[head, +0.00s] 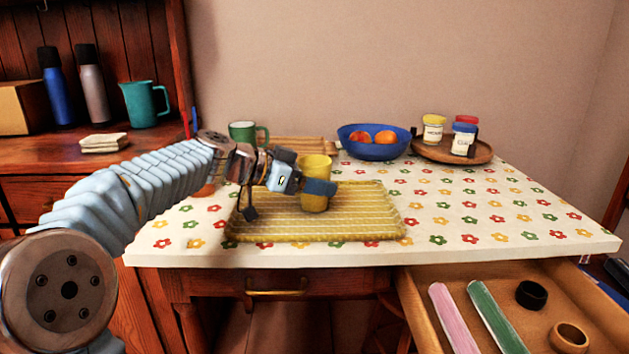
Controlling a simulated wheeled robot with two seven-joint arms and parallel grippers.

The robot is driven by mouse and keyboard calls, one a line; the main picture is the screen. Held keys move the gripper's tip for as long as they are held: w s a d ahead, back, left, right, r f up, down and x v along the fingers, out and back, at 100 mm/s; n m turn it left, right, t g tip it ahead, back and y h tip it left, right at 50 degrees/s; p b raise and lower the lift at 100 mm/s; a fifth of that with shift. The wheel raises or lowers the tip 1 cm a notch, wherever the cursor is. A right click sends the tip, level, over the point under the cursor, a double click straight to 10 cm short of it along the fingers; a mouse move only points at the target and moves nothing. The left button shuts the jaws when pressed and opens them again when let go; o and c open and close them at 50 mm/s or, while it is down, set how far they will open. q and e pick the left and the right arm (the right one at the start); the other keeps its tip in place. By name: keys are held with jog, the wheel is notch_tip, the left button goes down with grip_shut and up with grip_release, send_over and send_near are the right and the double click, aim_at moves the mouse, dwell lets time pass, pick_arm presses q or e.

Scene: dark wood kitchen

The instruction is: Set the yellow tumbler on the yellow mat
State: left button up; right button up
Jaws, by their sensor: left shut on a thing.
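The yellow tumbler (315,168) is upright at the middle of the table, over the yellow mat. My left gripper (314,186) is shut on the tumbler, with a dark finger across its front. The yellow striped mat (330,228) lies flat near the table's front edge, and my left arm hides part of its left side. The tumbler's base appears at or just above the mat; I cannot tell whether they touch. My right gripper is not in view.
A green mug (243,132), a blue bowl (373,147) of orange fruit and a wooden tray (484,153) with jars stand behind. The right side of the flowered table (500,215) is clear. An open drawer (470,285) juts out at front right.

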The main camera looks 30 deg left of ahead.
pick_arm(q)
jog(key=shift+f+b, duration=0.2)
jog(key=shift+b, duration=0.1)
jog(key=o, duration=1)
jog(key=shift+r, duration=0.1)
jog(key=shift+r+p, duration=0.25)
jog(key=shift+p, duration=0.2)
jog(key=b+v, duration=0.1)
jog(key=v, duration=1.1)
jog(key=shift+f, duration=0.1)
